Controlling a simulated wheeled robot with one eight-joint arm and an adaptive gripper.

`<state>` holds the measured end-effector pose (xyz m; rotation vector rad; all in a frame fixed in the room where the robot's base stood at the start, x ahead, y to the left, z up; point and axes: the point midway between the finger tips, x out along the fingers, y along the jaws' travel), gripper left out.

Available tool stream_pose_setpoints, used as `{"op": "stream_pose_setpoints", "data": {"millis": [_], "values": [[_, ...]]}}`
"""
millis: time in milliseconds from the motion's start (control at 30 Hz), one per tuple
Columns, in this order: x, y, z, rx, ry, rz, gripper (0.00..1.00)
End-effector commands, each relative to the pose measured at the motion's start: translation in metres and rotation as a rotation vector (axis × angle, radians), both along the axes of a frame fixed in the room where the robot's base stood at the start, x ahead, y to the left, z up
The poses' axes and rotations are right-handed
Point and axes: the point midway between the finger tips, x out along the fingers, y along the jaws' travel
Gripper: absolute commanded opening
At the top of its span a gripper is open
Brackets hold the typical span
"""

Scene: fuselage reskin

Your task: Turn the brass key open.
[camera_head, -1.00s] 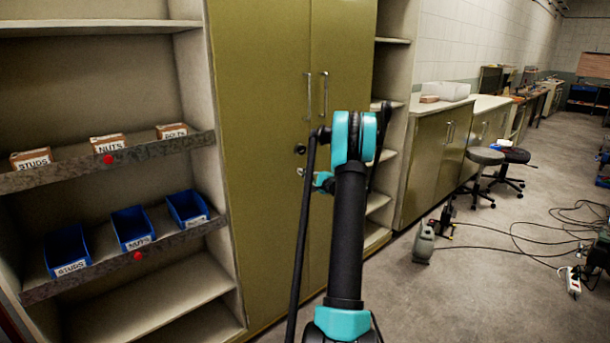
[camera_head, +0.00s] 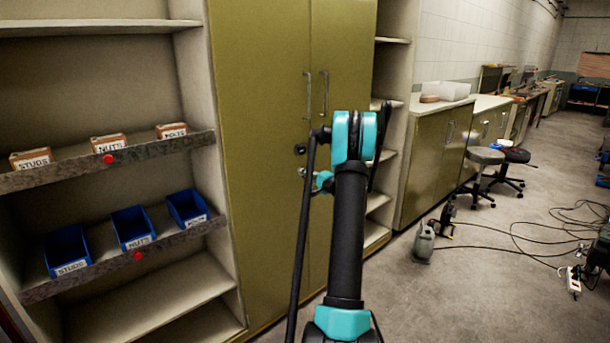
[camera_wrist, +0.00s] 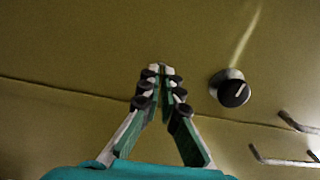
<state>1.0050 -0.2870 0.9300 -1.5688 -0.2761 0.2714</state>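The green cabinet has two tall doors (camera_head: 259,150). A round black knob (camera_head: 300,149) sits on the left door near the seam, and it shows with a pale mark in the wrist view (camera_wrist: 232,90). My gripper (camera_wrist: 161,72) has its fingertips close together at the door face, left of the knob in the wrist view. A small pale piece shows at the tips; I take it for the brass key, mostly hidden between them. In the head view my gripper (camera_head: 303,172) is at the door just below the knob, partly behind my arm.
Two bar handles (camera_head: 316,95) stand on the doors above the knob. Open shelves with blue bins (camera_head: 132,227) and small labelled boxes (camera_head: 108,143) are at left. A counter (camera_head: 440,104), stools (camera_head: 485,156) and floor cables (camera_head: 575,220) are at right.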

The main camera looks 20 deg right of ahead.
Motion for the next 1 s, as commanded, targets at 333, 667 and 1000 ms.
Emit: {"op": "stream_pose_setpoints", "data": {"millis": [333,667,1000], "values": [[0.000,0.000,0.000,0.000,0.001,0.001,0.24],[-0.015,-0.006,0.000,0.000,0.000,-0.001,0.24],[-0.078,-0.029,0.000,0.000,0.001,-0.002,0.24]]}}
